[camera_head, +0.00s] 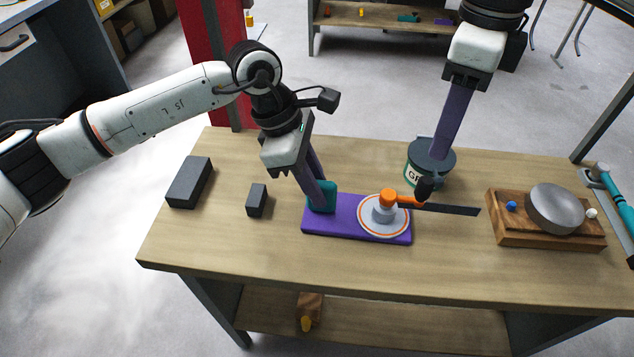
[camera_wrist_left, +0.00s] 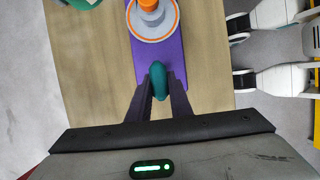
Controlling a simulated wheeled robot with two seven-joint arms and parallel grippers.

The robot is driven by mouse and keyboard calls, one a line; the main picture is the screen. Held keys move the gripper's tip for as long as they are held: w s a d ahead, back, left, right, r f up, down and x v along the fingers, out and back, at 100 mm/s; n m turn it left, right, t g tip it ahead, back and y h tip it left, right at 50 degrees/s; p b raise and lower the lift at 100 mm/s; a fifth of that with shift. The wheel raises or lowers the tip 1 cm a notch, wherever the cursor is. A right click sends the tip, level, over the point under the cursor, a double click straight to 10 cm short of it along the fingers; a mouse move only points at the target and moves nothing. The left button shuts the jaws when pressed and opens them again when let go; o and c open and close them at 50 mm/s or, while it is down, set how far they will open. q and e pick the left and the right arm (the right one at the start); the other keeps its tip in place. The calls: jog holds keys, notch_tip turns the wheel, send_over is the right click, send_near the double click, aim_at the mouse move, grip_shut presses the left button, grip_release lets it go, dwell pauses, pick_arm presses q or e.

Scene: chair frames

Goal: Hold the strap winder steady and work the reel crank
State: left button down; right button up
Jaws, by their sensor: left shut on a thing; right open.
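The strap winder has a purple base (camera_head: 345,232) flat on the workbench, with a teal upright grip (camera_head: 327,197) at its left end. A grey reel (camera_head: 371,222) with an orange ring and orange hub sits at its right end. The orange crank arm (camera_head: 408,200) points right and ends in a black knob (camera_head: 425,188). My left gripper (camera_head: 322,206) is shut on the teal grip, which also shows between its fingers in the left wrist view (camera_wrist_left: 158,80). My right gripper (camera_head: 441,156) is open, pointing down behind the knob, with no visible contact with the crank.
A lidded can (camera_head: 418,174) stands behind the crank, partly overlapped by my right fingers. A dark flat strip (camera_head: 452,209) extends right from the reel. A wooden block with a grey disc (camera_head: 553,207) is at right. Two dark blocks (camera_head: 189,182) (camera_head: 257,200) lie at left. The bench front is clear.

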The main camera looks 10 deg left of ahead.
pick_arm(q)
jog(key=shift+a+f, duration=0.25)
jog(key=shift+f, duration=0.05)
jog(key=c, duration=1.5)
grip_release()
jog(key=shift+c, duration=0.2)
jog(key=shift+d+r, duration=0.1)
jog(key=shift+r, duration=0.05)
jog(key=shift+r, duration=0.1)
jog(key=shift+w+r, duration=0.1)
jog(key=shift+r, duration=0.05)
jog(key=v, duration=1.1)
jog(key=shift+r, duration=0.25)
